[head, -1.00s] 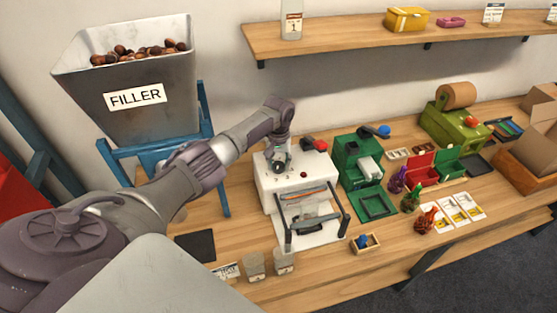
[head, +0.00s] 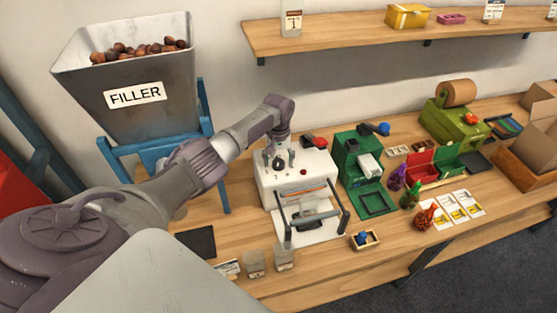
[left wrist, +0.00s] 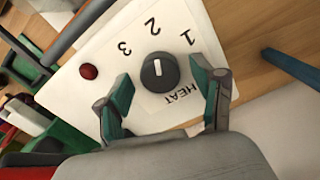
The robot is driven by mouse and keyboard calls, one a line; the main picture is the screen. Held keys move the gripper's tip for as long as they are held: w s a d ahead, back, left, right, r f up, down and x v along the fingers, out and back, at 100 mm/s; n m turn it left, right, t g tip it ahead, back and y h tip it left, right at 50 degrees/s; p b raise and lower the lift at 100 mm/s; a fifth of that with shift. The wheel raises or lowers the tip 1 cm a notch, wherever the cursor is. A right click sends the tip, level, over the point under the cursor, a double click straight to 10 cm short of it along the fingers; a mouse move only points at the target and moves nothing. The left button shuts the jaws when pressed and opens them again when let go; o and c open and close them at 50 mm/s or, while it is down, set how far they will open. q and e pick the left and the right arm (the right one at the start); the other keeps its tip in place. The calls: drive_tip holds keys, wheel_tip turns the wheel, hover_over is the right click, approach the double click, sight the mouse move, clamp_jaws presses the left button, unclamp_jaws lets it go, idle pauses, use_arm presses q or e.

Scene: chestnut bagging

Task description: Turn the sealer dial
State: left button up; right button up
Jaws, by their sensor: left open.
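The white sealer (head: 297,182) stands on the bench in the head view. Its dark round dial (left wrist: 159,72) shows in the left wrist view, with a pale pointer line and the marks 1, 2, 3 and HEAT around it. A red button (left wrist: 88,71) sits beside the dial. My left gripper (head: 279,161) is above the sealer's top. In the left wrist view its fingers (left wrist: 164,92) are spread apart on either side of the dial, with gaps to it. The dial also shows between the fingers in the head view (head: 278,164). My right gripper is not in view.
A grey filler hopper (head: 138,97) with chestnuts stands on a blue frame at left. A green machine (head: 358,165) is right of the sealer. Small bags (head: 254,264) stand at the front edge. A shelf (head: 350,42) runs above the bench.

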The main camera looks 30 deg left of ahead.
sight(278, 162)
use_arm(q)
wheel_tip(278, 162, up, 12)
idle(0.6)
idle(0.4)
